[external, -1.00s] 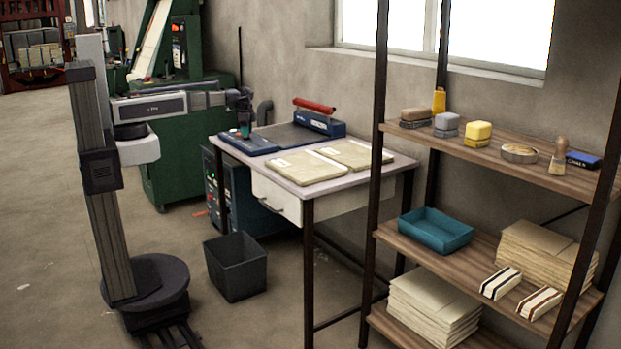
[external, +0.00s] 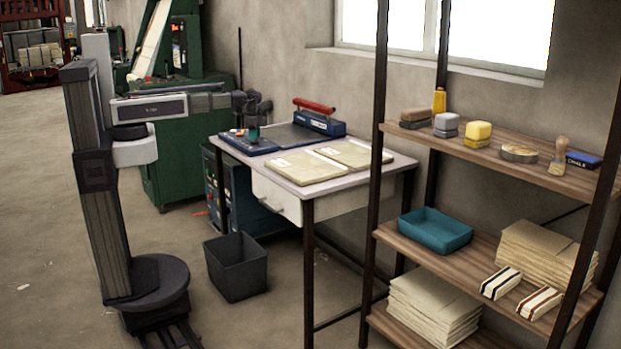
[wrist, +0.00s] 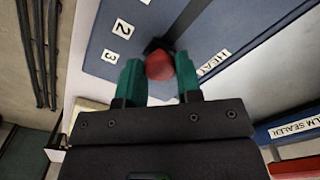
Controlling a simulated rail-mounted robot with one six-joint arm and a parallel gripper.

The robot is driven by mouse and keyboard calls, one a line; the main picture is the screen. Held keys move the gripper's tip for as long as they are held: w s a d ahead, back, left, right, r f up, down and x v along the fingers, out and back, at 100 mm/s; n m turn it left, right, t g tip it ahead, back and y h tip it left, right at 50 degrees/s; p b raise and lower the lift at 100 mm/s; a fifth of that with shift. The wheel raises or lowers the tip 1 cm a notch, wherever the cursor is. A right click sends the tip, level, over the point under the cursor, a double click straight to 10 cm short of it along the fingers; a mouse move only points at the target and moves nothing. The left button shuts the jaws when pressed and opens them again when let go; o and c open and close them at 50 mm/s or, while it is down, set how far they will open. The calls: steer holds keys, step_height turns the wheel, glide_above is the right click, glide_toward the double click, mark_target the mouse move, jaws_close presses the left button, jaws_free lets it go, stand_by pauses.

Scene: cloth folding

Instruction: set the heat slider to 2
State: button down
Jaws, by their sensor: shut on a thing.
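The heat slider's red knob (wrist: 159,67) sits between the two teal fingertips of my gripper (wrist: 160,78) in the wrist view. My gripper is shut on it. The slider's dark base shows just behind the knob, roughly level with the printed 2 (wrist: 122,28); the printed 3 (wrist: 109,56) is nearer to me. The exact setting is hard to tell from this slant. A partly covered HEAT label (wrist: 213,62) lies right of the knob. In the external view my gripper (external: 252,138) is over the left end of the blue film sealer (external: 250,146); the knob is not clear there.
The sealer's red-handled bar (external: 315,106) stands at the table's back. Pale folded cloths (external: 303,168) lie on the table (external: 402,165) in front. A shelf rack (external: 545,178) stands on the right, and a dark bin (external: 237,268) is on the floor.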

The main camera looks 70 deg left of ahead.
steer(key=c, duration=0.8)
jaws_free()
steer(key=shift+r, duration=0.1)
step_height(320, 180, up, 11)
steer(key=p, duration=1)
steer(key=shift+f+p, duration=0.2)
steer(key=shift+p, duration=0.2)
steer(key=s+n, duration=0.2)
steer(key=s, duration=0.2)
steer(key=s+d+n, duration=0.1)
steer(key=s+n, duration=0.1)
steer(key=s, duration=0.2)
steer(key=s+n, duration=0.2)
steer(key=s, duration=0.3)
steer(key=shift+d, duration=0.3)
